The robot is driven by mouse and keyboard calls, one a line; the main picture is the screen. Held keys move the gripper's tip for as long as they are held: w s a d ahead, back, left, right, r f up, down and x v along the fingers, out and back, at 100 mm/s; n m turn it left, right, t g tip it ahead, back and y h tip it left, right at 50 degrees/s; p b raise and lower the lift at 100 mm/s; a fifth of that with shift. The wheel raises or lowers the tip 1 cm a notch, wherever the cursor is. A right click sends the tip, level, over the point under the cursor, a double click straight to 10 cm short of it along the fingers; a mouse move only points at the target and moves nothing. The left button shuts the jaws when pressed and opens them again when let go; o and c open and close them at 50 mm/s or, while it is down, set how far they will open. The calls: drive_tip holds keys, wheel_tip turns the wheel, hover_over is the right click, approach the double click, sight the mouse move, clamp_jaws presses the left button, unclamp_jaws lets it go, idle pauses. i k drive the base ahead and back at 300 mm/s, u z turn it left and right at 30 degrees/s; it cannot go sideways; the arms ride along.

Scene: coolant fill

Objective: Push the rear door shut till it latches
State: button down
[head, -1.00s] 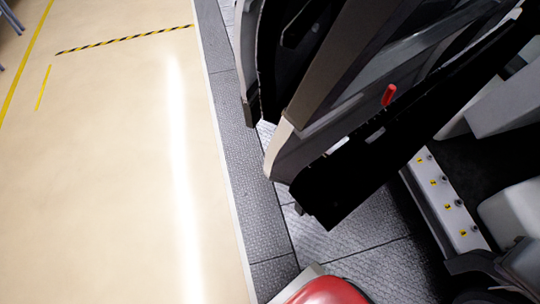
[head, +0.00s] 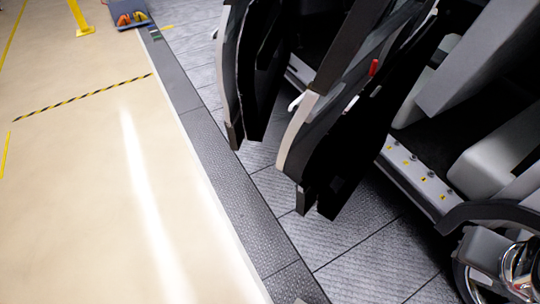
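The rear door (head: 308,125) stands wide open in the head view, swung out from the car over the grey plate floor. Its outer skin is pale grey, its inner side is black, and a small red part (head: 374,67) shows near its edge. The rear door opening is uncovered, with a pale sill (head: 415,172) carrying several yellow labels, and pale seats inside. The dark wheel arch (head: 488,212) is at the lower right. My gripper is not in view, and nothing is seen touching the door.
Another open door (head: 228,90) stands beyond the rear door. Grey plate flooring (head: 345,255) is clear below the doors. The beige floor (head: 80,190) at left is open, with a black-yellow stripe (head: 85,97).

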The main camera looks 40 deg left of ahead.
sight(345, 115)
drive_tip(key=k, duration=0.4)
drive_tip(key=u, duration=1.5)
drive_tip(key=i, duration=1)
